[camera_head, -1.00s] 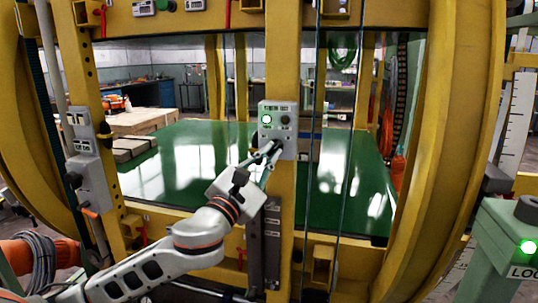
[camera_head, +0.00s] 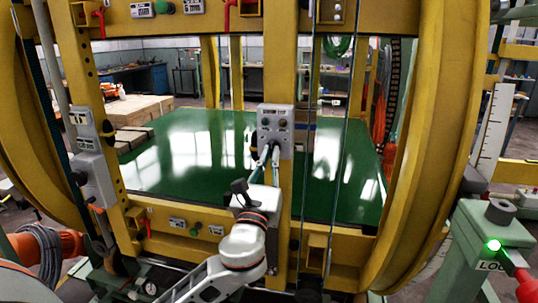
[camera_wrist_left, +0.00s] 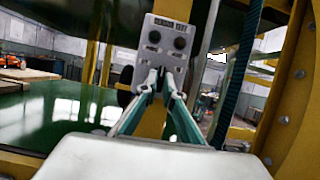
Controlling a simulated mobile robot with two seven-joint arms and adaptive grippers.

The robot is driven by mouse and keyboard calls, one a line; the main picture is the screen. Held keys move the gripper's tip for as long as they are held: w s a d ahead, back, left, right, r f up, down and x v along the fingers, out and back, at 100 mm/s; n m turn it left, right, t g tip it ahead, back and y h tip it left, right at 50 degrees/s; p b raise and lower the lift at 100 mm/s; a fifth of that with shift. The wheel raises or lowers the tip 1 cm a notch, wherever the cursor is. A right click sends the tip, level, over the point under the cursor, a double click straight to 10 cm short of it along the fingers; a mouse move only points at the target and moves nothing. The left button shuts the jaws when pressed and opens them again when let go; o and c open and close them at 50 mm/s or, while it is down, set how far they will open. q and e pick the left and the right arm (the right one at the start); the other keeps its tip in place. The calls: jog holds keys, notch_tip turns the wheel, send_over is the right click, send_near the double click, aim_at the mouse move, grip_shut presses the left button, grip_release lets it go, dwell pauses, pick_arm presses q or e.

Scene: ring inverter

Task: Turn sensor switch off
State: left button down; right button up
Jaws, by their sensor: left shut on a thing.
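The grey sensor switch box (camera_head: 276,112) is fixed to the yellow upright post in the middle of the head view. It carries a label at its top and two round indicators, both dark. It also shows in the left wrist view (camera_wrist_left: 168,32). My left gripper (camera_head: 267,151) is at the lower part of the box, and its fingertips (camera_wrist_left: 161,76) are shut on the small switch there. The switch itself is hidden between the fingertips. My right gripper is not in view.
Yellow frame beams and a large curved ring (camera_head: 452,120) surround the post. A green platform (camera_head: 190,140) lies behind it. A second grey box (camera_head: 91,165) is on the left post. A green stand (camera_head: 478,240) with a lit green light is at the right.

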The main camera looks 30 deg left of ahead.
pick_arm(q)
jog(key=shift+w+d+n+g+y+p, duration=0.15)
jog(key=shift+n+g+y, duration=0.45)
jog(key=shift+n, duration=1.2)
jog(key=shift+s+d+n+g+y+p, duration=0.1)
jog(key=shift+n+g+y+p, duration=0.2)
jog(key=shift+n+y, duration=1.1)
jog(key=shift+w+d+n+g+y+p, duration=0.1)
jog(key=shift+n+g+y, duration=0.3)
jog(key=shift+n, duration=2.1)
jog(key=c, duration=2.2)
grip_release()
jog(key=shift+r, duration=0.1)
jog(key=v, duration=1.2)
jog(key=shift+r, duration=0.2)
